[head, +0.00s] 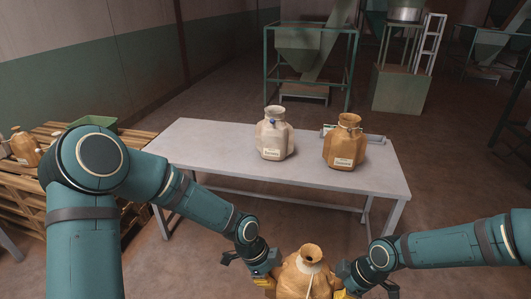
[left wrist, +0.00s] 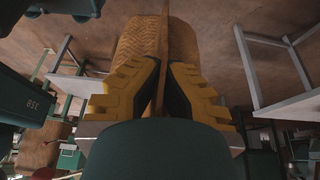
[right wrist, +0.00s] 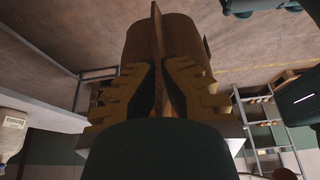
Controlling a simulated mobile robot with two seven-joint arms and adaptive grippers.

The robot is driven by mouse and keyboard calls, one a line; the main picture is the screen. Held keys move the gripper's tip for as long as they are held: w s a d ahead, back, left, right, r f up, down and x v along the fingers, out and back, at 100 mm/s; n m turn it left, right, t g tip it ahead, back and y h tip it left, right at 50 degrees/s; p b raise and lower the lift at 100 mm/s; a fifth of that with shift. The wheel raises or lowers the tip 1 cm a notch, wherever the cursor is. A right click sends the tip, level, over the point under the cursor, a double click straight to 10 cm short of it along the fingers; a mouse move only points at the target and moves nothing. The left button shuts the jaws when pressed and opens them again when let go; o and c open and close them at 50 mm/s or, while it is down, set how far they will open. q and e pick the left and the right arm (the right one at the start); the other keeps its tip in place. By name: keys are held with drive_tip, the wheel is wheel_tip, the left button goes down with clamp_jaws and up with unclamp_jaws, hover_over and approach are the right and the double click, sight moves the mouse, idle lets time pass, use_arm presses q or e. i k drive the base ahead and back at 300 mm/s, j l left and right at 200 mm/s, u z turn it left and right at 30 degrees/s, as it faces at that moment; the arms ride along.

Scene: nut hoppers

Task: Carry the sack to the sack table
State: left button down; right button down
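A tan woven sack (head: 306,272) with a tied, flared neck is held upright between my two grippers at the bottom of the head view. My left gripper (head: 264,272) is shut on a seam at the sack's left side. In the left wrist view its yellow fingers (left wrist: 163,85) pinch the seam of the sack (left wrist: 140,42). My right gripper (head: 345,283) is shut on the opposite side, and the right wrist view shows its fingers (right wrist: 160,85) on the seam too. The sack's bottom is cut off. A grey table (head: 210,150) stands ahead, apart from the sack.
A pale sack (head: 273,138) and a brown sack (head: 344,146), both labelled, stand on the table, with a small device partly behind the brown one. Bare tabletop lies left and in front. Pallets (head: 25,185) with a sack stand at left; hopper frames (head: 310,65) stand behind.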

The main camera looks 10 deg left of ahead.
sight(200, 147)
drive_tip(key=i+j, duration=0.2)
drive_tip(key=j, duration=0.2)
drive_tip(key=i+j, duration=0.2)
drive_tip(key=j, duration=0.25)
drive_tip(key=i+j, duration=0.2)
drive_tip(key=j, duration=0.2)
drive_tip(key=i+j, duration=0.2)
drive_tip(key=j, duration=0.25)
drive_tip(key=i+j, duration=0.2)
drive_tip(key=j, duration=0.2)
drive_tip(key=i+j, duration=0.2)
drive_tip(key=j, duration=0.2)
drive_tip(key=i+j, duration=0.2)
drive_tip(key=j, duration=0.25)
drive_tip(key=i+j, duration=0.2)
drive_tip(key=j, duration=0.2)
